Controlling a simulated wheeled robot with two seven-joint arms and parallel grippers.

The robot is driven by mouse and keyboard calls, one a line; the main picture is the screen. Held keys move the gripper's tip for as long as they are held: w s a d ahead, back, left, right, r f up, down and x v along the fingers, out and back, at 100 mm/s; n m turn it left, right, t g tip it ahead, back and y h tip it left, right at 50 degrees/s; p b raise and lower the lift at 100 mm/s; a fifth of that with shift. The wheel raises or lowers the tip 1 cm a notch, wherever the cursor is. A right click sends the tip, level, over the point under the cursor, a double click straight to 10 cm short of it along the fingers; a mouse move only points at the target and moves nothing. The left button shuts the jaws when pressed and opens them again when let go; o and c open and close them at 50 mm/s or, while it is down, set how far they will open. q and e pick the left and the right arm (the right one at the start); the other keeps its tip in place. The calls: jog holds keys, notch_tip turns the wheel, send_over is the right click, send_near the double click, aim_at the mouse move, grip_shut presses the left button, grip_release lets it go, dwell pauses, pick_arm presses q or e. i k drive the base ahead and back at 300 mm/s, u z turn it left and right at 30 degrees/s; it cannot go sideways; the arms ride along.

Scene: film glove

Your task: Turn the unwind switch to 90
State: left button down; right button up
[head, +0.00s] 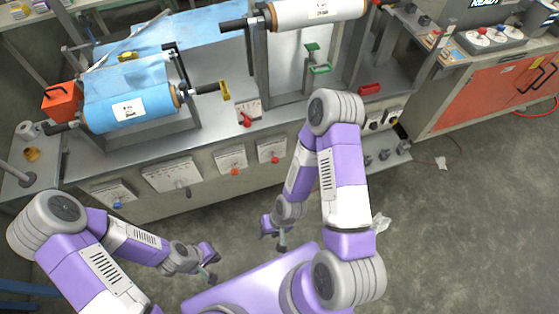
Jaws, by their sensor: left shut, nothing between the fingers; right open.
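Several dial plates with knobs line the machine's front panel. One has a blue knob (117,205), one a grey lever (187,192), one an orange knob (234,171) and one a red knob (275,160). Another red knob (247,119) is on a plate on the bench top. The labels are too small to read, so I cannot tell which is the unwind switch. My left gripper (210,270) is shut and empty, low in front of the panel and apart from it. My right gripper (273,238) is open and empty, in front of the panel, touching nothing.
A white roll (317,10) is at the back. An orange cabinet (490,92) stands at the right. The grey floor (460,220) at the right is mostly clear.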

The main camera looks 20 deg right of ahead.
aim_at(275, 160)
jog(key=u, duration=0.35)
jog(key=k, duration=0.15)
jog(key=z, duration=1.15)
jog(key=i, duration=0.4)
jog(key=u, duration=0.1)
jog(key=k, duration=1.3)
jog(key=u, duration=0.8)
jog(key=i, duration=1.6)
jog(key=z, duration=0.45)
